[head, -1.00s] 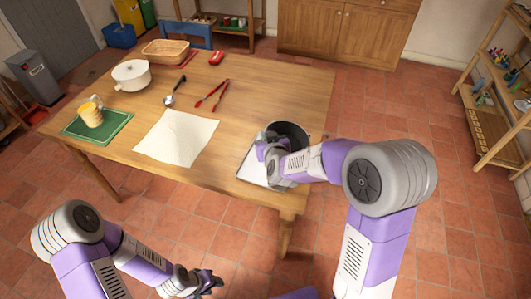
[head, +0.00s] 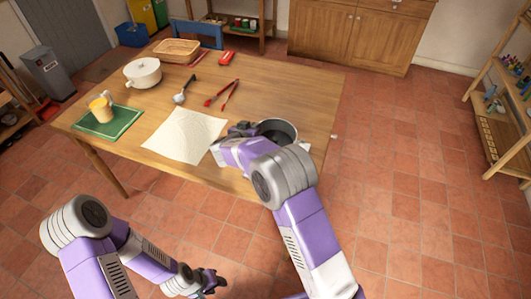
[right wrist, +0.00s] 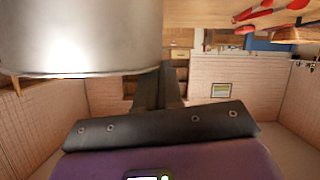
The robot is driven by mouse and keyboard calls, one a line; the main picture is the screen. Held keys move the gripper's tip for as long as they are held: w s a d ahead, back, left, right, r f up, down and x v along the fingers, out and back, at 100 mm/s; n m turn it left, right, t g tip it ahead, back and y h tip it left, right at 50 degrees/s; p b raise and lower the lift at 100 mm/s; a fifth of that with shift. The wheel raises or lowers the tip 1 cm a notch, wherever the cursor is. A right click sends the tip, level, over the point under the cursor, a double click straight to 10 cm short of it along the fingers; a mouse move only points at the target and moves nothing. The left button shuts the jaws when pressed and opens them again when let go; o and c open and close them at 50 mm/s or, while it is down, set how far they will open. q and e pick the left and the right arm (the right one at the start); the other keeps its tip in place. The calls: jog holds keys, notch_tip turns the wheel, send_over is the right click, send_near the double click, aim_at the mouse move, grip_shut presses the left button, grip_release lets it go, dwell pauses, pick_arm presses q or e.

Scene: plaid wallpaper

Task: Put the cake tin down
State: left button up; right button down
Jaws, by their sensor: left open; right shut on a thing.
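The grey round cake tin (head: 286,128) is at the right part of the wooden table, its open top facing up. My right gripper (head: 243,129) is shut on it at its left side, largely hidden by my arm. In the right wrist view the tin's metal wall (right wrist: 80,35) fills the upper left, beside the dark fingers (right wrist: 160,88). I cannot tell whether the tin's base touches a surface. My left gripper (head: 212,282) is open and empty, low in front of the table.
A pale flat piece (head: 304,146) shows beside the tin, mostly hidden by my arm. The table's right rear is clear.

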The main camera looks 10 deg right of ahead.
notch_tip(320, 180, down, 9)
jog(key=b, duration=0.3)
jog(key=shift+r, duration=0.25)
jog(key=c, duration=1.3)
grip_release()
jog(key=p+v, duration=0.3)
jog(key=v, duration=0.9)
